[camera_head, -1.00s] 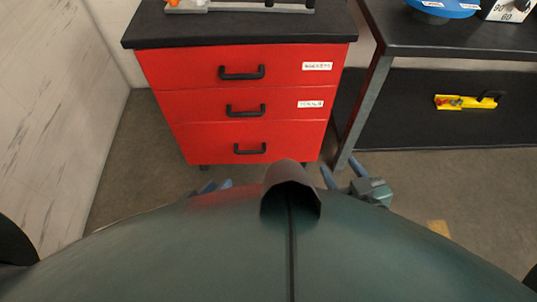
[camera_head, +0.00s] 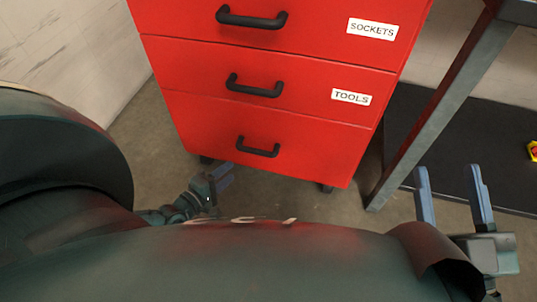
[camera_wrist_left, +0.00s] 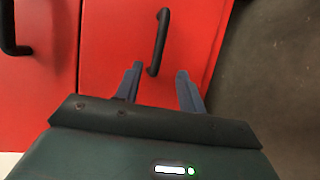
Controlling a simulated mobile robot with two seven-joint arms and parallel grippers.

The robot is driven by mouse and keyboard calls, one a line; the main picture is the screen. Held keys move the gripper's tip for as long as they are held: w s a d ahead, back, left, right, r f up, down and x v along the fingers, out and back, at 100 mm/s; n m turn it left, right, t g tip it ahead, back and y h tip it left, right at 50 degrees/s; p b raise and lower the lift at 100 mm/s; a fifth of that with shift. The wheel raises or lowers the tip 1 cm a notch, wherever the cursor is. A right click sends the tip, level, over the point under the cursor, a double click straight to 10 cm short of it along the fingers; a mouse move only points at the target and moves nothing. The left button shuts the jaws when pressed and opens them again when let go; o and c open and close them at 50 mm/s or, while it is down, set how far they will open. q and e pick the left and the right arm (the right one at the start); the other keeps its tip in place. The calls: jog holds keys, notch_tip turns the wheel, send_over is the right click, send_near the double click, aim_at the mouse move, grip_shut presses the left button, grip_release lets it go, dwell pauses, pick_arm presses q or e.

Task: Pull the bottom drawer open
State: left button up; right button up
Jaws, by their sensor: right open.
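The red cabinet's bottom drawer (camera_head: 200,125) is shut, flush with the drawers above it. Its black bar handle (camera_head: 258,147) also shows in the left wrist view (camera_wrist_left: 161,40). My left gripper (camera_head: 226,175) is low in front of the cabinet, left of and below that handle in the head view. In the left wrist view its two blue fingers (camera_wrist_left: 158,76) are apart, with the handle's near end between or just beyond the tips. Contact cannot be told. My right gripper (camera_head: 448,172) is open and empty, right of the cabinet.
The middle drawer handle (camera_head: 254,86), by the TOOLS label (camera_head: 351,97), and the top drawer handle (camera_head: 251,17) are above. A grey table leg (camera_head: 440,100) stands between the cabinet and a black lower shelf (camera_head: 430,125). A pale wall (camera_head: 70,45) is at left.

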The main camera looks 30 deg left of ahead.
pick_arm(q)
jog(key=b+x, duration=0.4)
jog(key=x, duration=0.8)
jog(key=shift+f+b, duration=0.15)
jog(key=shift+b, duration=0.25)
jog(key=shift+w, duration=0.45)
pick_arm(e)
notch_tip(320, 180, up, 6)
jog(key=n+y, duration=0.6)
jog(key=y, duration=0.1)
jog(key=shift+s+d+n+t, duration=0.25)
jog(key=shift+d+n+t, duration=0.05)
jog(key=shift+n, duration=0.1)
jog(key=shift+r, duration=0.1)
pick_arm(q)
grip_shut()
